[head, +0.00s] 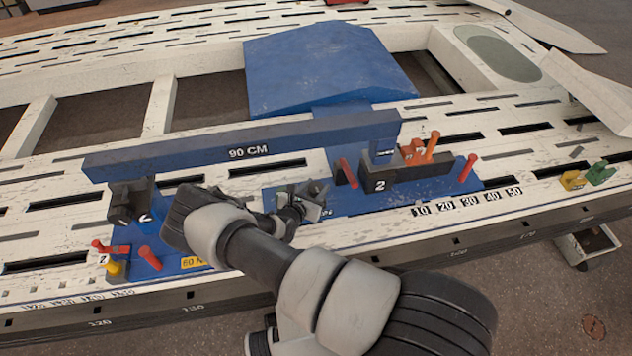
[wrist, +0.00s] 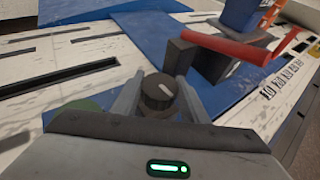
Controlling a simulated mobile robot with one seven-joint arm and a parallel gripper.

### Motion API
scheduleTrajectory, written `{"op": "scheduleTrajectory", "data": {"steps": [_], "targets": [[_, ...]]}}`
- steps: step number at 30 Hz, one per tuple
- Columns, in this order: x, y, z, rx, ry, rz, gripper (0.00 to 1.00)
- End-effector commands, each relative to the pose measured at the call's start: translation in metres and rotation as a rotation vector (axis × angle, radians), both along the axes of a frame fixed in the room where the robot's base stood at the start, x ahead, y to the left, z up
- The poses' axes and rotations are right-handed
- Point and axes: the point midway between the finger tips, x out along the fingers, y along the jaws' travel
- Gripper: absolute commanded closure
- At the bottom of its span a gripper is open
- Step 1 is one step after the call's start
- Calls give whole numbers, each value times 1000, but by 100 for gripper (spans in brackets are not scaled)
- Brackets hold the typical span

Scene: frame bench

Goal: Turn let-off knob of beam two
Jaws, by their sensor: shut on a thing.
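A dark round knob (wrist: 158,95) with a pale pointer line on its top stands between the two fingers of my gripper (wrist: 158,100) in the wrist view. The fingers are shut on its sides. In the head view my gripper (head: 308,200) is low over a blue plate, below the blue beam (head: 200,150) marked "90 CM". The knob is mostly hidden by my gripper there. A dark block (head: 400,172) marked "2" stands right of my gripper. Another dark block marked "2" (head: 130,200) is at the beam's left end.
A red lever (wrist: 235,52) passes close to the right of my gripper in the wrist view. Orange and red handles (head: 428,148) stand around the right block. Red and yellow levers (head: 112,258) stand at the left. The white slotted frame (head: 50,225) lies around these parts.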

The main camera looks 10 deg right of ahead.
Motion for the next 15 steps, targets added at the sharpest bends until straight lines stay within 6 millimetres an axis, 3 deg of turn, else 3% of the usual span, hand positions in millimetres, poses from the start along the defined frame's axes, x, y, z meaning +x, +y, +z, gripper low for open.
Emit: {"op": "scheduleTrajectory", "data": {"steps": [1, 3, 15], "targets": [[-2, -2, 11, -6, 7, 39, 82], [-3, -3, 12, -7, 7, 97, 82], [-2, -3, 4, 1, 3, 470, 82]]}}
